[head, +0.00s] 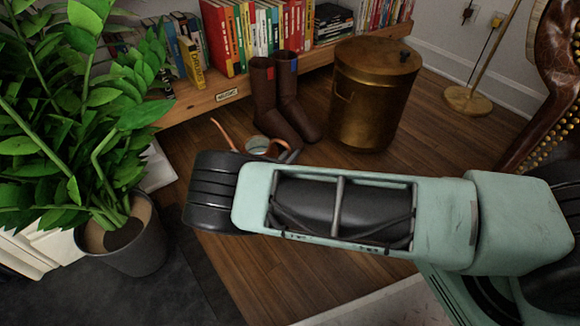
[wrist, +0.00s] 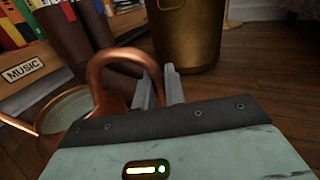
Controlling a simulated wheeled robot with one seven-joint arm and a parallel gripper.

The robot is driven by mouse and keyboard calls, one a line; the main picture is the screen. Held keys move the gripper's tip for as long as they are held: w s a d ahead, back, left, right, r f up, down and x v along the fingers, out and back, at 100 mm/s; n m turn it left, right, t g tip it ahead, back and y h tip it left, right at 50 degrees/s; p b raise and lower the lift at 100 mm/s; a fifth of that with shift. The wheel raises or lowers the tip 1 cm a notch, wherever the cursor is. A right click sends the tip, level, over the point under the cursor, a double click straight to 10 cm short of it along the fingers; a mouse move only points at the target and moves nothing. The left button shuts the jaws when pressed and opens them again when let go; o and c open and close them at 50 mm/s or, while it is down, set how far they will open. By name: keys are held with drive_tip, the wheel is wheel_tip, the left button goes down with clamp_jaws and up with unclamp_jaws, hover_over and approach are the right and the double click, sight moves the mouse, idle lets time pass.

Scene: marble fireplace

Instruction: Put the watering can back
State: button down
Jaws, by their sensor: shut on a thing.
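The copper watering can (wrist: 95,105) is on the left of the wrist view, with its curved handle rising toward my gripper (wrist: 158,84). My gripper's grey fingers are shut on that handle. In the head view the can (head: 258,145) shows just beyond my arm, in front of the brown boots, with its thin spout pointing up and left. My arm hides its lower part there, and I cannot tell whether it touches the floor.
Tall brown boots (head: 290,105) stand by the low wooden bookshelf (head: 205,101). A brass bin (head: 372,100) stands to their right. A potted plant (head: 125,240) is at left. A leather chair (head: 545,110) is at far right. Bare wood floor (head: 440,140) lies right of the bin.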

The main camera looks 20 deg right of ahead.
drive_tip(key=shift+f+b, duration=0.8)
drive_tip(key=shift+f, duration=0.85)
drive_tip(key=c, duration=1.5)
unclamp_jaws()
drive_tip(key=shift+o, duration=0.2)
